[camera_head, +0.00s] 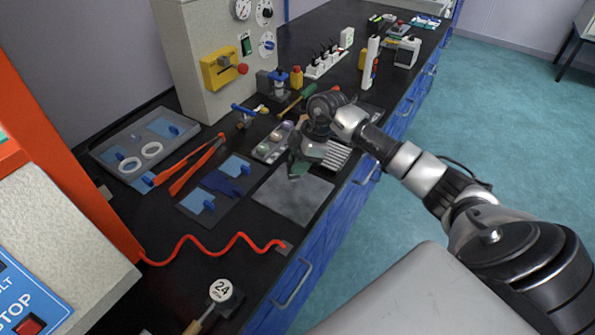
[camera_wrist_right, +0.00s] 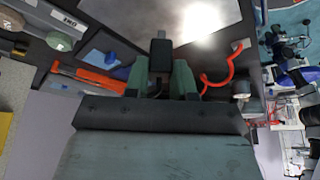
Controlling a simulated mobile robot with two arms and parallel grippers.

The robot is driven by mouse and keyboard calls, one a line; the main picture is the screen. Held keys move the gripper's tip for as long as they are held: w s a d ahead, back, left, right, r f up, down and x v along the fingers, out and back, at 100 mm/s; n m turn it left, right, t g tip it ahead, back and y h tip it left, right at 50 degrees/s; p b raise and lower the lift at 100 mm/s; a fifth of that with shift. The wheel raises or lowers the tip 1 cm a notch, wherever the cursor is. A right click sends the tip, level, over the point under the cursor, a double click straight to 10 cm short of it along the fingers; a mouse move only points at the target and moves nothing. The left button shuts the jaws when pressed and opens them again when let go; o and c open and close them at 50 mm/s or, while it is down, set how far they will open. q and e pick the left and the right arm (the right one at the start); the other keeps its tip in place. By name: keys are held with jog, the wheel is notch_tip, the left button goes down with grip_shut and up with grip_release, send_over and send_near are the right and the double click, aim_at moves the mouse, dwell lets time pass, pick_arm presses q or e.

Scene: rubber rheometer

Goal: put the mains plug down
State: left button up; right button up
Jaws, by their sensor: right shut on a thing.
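My right gripper (camera_head: 297,168) hangs over the black bench, close to the far edge of a grey mat. In the right wrist view my right gripper (camera_wrist_right: 163,84) shows its two green fingers shut on a small dark block, which I take to be the mains plug (camera_wrist_right: 160,48). It sticks out past the fingertips. In the head view the plug cannot be made out against the gripper. Whether it touches the bench is not clear. My left gripper is not in view.
The grey mat (camera_head: 292,196) is bare. A white socket strip (camera_head: 325,66) stands farther back. A red coiled cord (camera_head: 210,244) crosses the front.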

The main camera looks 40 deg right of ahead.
jog(key=shift+w+f+p, duration=0.1)
jog(key=shift+f+p, duration=0.2)
jog(key=shift+f, duration=1.8)
jog(key=shift+a, duration=0.1)
jog(key=o, duration=0.9)
jog(key=b+v, duration=0.1)
jog(key=v, duration=1.1)
